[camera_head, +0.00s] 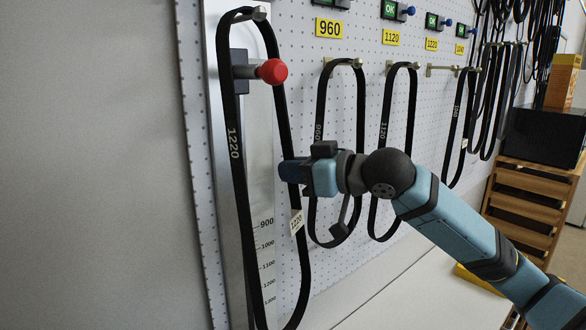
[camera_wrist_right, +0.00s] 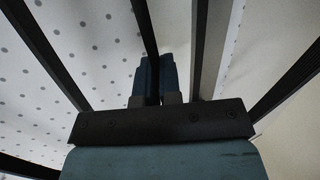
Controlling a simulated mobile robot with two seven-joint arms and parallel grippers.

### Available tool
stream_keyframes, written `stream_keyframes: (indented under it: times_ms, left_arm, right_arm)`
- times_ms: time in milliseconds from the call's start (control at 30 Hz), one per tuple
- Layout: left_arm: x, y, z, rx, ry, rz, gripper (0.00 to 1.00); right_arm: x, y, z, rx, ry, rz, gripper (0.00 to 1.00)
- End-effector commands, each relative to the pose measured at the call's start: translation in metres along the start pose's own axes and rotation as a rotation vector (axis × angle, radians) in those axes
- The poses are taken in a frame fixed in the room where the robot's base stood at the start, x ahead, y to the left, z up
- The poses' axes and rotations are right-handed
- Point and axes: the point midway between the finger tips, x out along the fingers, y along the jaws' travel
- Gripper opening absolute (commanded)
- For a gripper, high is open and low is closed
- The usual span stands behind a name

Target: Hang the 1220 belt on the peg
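The 1220 belt (camera_head: 236,150) is a long black loop with white "1220" print and a white tag. It hangs from the top pin (camera_head: 259,13) of the measuring gauge at the left, its lower end near the picture's bottom edge. My right gripper (camera_head: 287,171) is at the belt's right strand. In the right wrist view, the fingers (camera_wrist_right: 154,75) are close together with a black strand running in between them, so it looks shut on the belt. My left gripper is out of view.
A red knob (camera_head: 272,71) sticks out inside the belt loop. Belts hang on pegs under the 960 label (camera_head: 328,28) and the 1120 label (camera_head: 391,37), behind my right arm. More belts hang farther right, above a wooden rack (camera_head: 525,205).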

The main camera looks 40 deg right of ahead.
Motion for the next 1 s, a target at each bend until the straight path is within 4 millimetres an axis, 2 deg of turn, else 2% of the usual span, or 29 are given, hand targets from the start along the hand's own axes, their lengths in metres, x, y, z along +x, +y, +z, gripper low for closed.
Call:
stream_keyframes:
  times_ms: [367,500,533,833,1000]
  left_arm:
    - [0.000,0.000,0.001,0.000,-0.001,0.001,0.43]
    - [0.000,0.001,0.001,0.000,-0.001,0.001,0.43]
    - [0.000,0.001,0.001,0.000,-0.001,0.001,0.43]
    - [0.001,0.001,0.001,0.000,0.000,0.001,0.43]
    - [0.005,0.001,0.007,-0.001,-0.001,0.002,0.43]
  right_arm:
    - [0.001,-0.001,0.003,0.000,-0.006,-0.001,0.00]
    - [0.001,-0.001,0.002,0.000,-0.005,-0.001,0.30]
    - [0.001,-0.001,0.002,0.000,-0.005,-0.001,0.35]
    - [-0.001,0.000,0.002,0.000,-0.004,0.000,0.35]
    - [-0.017,0.001,0.005,-0.002,-0.005,0.003,0.35]
